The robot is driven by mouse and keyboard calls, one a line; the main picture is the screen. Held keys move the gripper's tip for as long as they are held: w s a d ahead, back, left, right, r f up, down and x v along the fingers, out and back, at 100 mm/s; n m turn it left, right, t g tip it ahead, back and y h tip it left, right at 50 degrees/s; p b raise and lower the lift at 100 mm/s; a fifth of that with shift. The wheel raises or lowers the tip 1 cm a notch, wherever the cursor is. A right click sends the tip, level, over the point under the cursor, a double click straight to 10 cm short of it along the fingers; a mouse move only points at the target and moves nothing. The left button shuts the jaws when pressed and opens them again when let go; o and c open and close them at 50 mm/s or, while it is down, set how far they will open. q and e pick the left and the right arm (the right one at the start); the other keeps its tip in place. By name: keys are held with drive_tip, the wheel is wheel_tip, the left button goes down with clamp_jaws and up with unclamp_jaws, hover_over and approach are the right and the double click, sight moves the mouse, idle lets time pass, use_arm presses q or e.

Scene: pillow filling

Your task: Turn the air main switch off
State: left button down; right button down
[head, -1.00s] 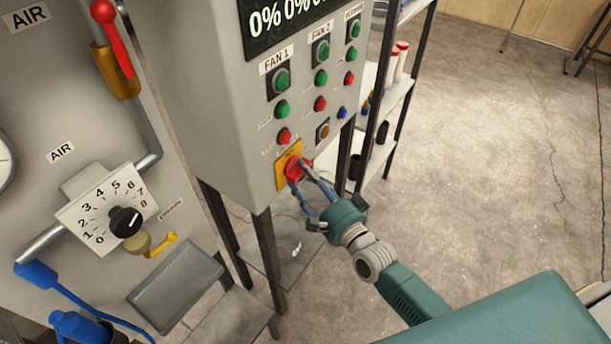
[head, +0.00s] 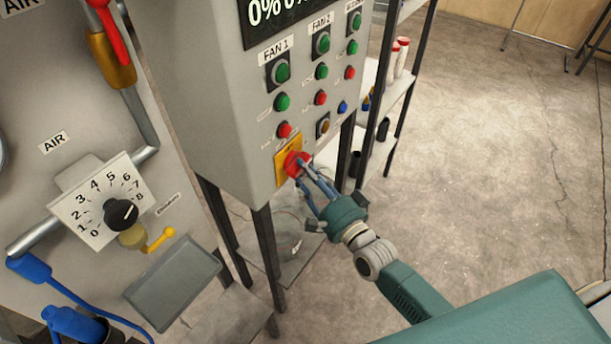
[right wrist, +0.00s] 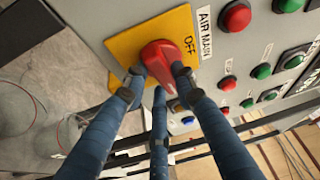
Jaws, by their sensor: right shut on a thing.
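The air main switch is a red rotary knob (head: 294,163) on a yellow plate (head: 282,173), low on the front of the grey control cabinet. In the right wrist view the red knob (right wrist: 162,60) sits on the yellow plate (right wrist: 150,38), with "OFF" printed on the plate and an "AIR MAIN" label (right wrist: 205,32) beside it. My right gripper (head: 304,171) is shut on the knob. In the right wrist view its blue fingers (right wrist: 160,85) touch the knob on both sides and hide part of it. My left gripper is not in view.
Green and red buttons (head: 282,102) for the fans sit just above the switch. On the left are a numbered dial (head: 121,213), a pipe with a red-handled valve (head: 110,30) and a blue hose (head: 90,295). A shelf stands behind the cabinet.

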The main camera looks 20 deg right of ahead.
drive_tip(key=shift+w+d+f+n+y+b, duration=0.15)
drive_tip(key=shift+n+y+b, duration=1.3)
drive_tip(key=shift+n+b, duration=1.55)
drive_tip(key=shift+w+d+r+n+y+b, duration=0.2)
drive_tip(key=shift+n+y+b, duration=1.6)
drive_tip(key=shift+n, duration=2.15)
drive_tip(key=shift+w+d+f+n+y+b, duration=0.2)
drive_tip(key=shift+n+y+b, duration=0.95)
drive_tip(key=shift+n+b, duration=2)
drive_tip(key=shift+s+n, duration=0.1)
drive_tip(key=shift+n, duration=0.5)
drive_tip(key=c, duration=1.4)
unclamp_jaws()
drive_tip(key=shift+d, duration=0.1)
drive_tip(key=v, duration=1.2)
